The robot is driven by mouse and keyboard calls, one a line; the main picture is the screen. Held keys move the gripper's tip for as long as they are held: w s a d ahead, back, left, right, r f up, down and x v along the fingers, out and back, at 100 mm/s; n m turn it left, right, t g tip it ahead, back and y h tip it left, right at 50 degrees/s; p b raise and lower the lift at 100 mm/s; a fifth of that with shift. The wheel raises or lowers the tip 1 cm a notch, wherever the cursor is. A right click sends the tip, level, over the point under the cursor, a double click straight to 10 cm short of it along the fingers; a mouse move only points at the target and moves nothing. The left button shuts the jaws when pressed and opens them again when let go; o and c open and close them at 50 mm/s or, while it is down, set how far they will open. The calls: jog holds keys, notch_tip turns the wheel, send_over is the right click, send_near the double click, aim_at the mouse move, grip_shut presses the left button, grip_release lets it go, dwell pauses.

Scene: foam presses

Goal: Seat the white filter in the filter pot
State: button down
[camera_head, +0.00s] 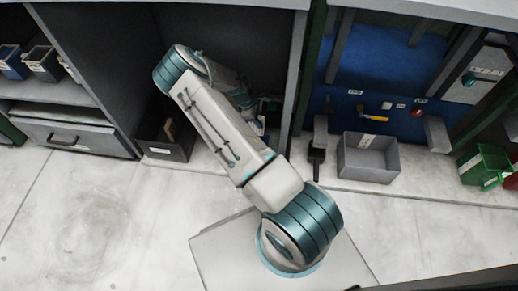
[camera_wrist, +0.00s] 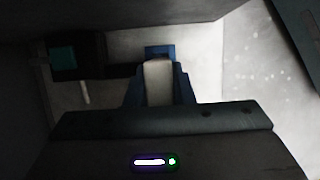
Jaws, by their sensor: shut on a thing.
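In the wrist view my gripper (camera_wrist: 158,68) is shut on a pale, upright block-like piece, which I take to be the white filter (camera_wrist: 157,85). The dark blue fingers stand on either side of it. A small blue part (camera_wrist: 160,50) shows just beyond its far end; I cannot tell whether this is a fingertip or part of the filter pot. I cannot make out the filter pot for sure in either view. In the head view my arm reaches into the dark bay under the counter, and it hides my gripper and the filter.
Left of my gripper, in the wrist view, is a dark box with a teal face (camera_wrist: 63,57) and a pale peg (camera_wrist: 85,93). In the head view, a dark bin (camera_head: 167,143) stands left of my arm and a grey bin (camera_head: 369,158) right, beyond a divider (camera_head: 297,75). The front floor is clear.

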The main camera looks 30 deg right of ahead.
jog(key=f+b, duration=0.4)
jog(key=f, duration=0.6)
jog(key=shift+d+f, duration=0.15)
jog(key=shift+d, duration=0.05)
jog(key=shift+f+b, duration=0.1)
jog(key=shift+b, duration=0.2)
jog(key=c, duration=1.3)
grip_release()
jog(key=shift+o, duration=0.2)
jog(key=p+v, duration=0.4)
jog(key=v, duration=0.8)
jog(key=shift+p, duration=0.35)
